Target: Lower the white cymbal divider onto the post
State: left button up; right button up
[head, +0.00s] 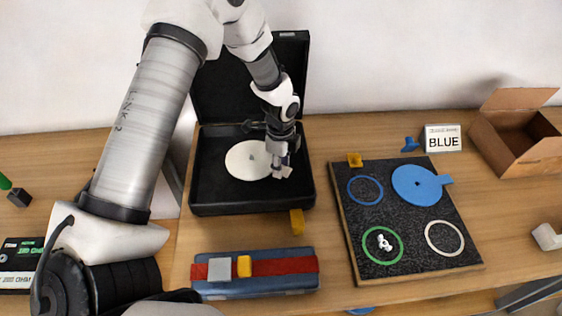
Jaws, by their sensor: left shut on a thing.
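The white cymbal divider (241,163) is a flat round disc inside the open black case (205,195). My left gripper (281,171) comes down from above and is shut on the disc's right edge. A small greenish spot (252,157) shows near the disc's middle; it may be the post's tip through the hole, but it is too small to be sure. I cannot tell how high the disc is above the case floor. My left gripper and wrist cover part of its right side. My right gripper is not in view.
Right of the case, a dark mesh board (400,215) holds a blue disc (415,185) and blue, green and white rings. A blue case with a red band (285,267) lies in front. A BLUE sign (443,138) and a cardboard box (515,138) stand at the right.

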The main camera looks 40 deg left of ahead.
pick_arm(q)
jog(key=shift+f, duration=0.2)
jog(key=o, duration=1.2)
notch_tip(320, 180, up, 12)
jog(key=shift+r, duration=0.1)
